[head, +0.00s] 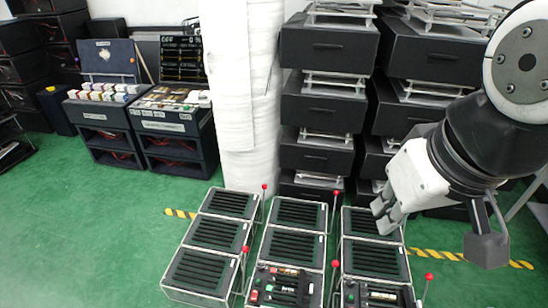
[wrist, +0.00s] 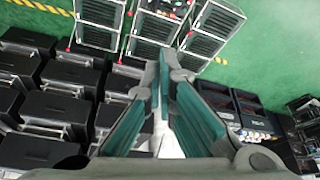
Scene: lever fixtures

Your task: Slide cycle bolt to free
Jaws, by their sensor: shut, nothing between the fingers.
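Several lever fixtures stand at the bottom of the head view: clear-framed boxes with dark slatted tops and red-knobbed levers beside them. The front middle fixture (head: 262,281) has a panel with a red part, a green part and small labelled items. The front right fixture (head: 350,290) has a similar panel, cut off by the frame edge. I cannot make out which part is the cycle bolt. My gripper (head: 385,218) is above the right column of fixtures and touches nothing visible. In the wrist view my gripper (wrist: 164,58) has its teal-padded fingers converging at the tips, shut and empty.
A white wrapped pillar (head: 240,90) stands behind the fixtures. Stacked black drawer boxes (head: 320,105) stand at the back right. Two dark display stands (head: 105,125) are at the back left. Yellow-black tape (head: 430,254) marks the green floor, which is open at left.

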